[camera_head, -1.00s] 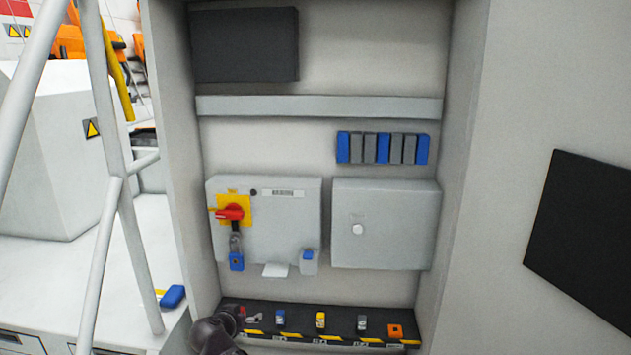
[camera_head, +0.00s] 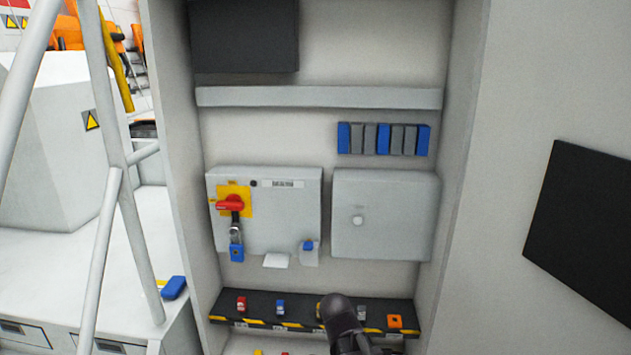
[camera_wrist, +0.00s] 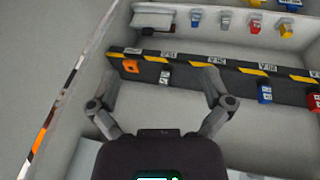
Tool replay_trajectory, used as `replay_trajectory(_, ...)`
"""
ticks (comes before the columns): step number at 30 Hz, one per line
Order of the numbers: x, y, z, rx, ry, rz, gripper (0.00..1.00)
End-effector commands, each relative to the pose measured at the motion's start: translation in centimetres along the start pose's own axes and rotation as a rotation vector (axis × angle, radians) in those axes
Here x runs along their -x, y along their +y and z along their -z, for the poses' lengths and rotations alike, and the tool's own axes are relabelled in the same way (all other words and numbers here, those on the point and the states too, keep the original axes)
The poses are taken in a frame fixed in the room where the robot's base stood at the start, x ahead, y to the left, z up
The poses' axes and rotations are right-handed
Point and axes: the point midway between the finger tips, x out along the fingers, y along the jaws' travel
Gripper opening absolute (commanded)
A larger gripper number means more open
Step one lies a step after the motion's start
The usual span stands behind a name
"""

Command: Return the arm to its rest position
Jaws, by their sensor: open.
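My gripper (camera_wrist: 160,95) shows in the wrist view with its two fingers spread apart and nothing between them. Beyond the fingers is the black shelf (camera_wrist: 190,70) with yellow-black edging. In the head view a dark rounded part of my arm (camera_head: 343,318) stands in front of the shelf (camera_head: 260,307), right of its middle, and hides part of it. The fingers themselves cannot be made out there.
On the shelf stand a red padlock (camera_head: 241,303), a blue one (camera_head: 280,306) and an orange block (camera_head: 395,321). Above are a grey box with a red rotary switch (camera_head: 230,204) and a plain grey box (camera_head: 385,215). Cabinet walls close both sides. White tube rails (camera_head: 110,180) stand left.

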Motion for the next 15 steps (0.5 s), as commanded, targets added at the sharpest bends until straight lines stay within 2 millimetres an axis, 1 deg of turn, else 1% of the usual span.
replay_trajectory(1, -0.3, 1.3, -0.8, 0.004, -0.033, 0.016, 1.0)
replay_trajectory(6, -1.1, 4.3, -3.1, 0.039, -0.138, 0.088, 1.0)
replay_trajectory(10, -1.3, 6.2, -4.8, 0.066, -0.202, 0.152, 1.0)
replay_trajectory(15, -1.4, 7.7, -6.2, 0.094, -0.251, 0.22, 1.0)
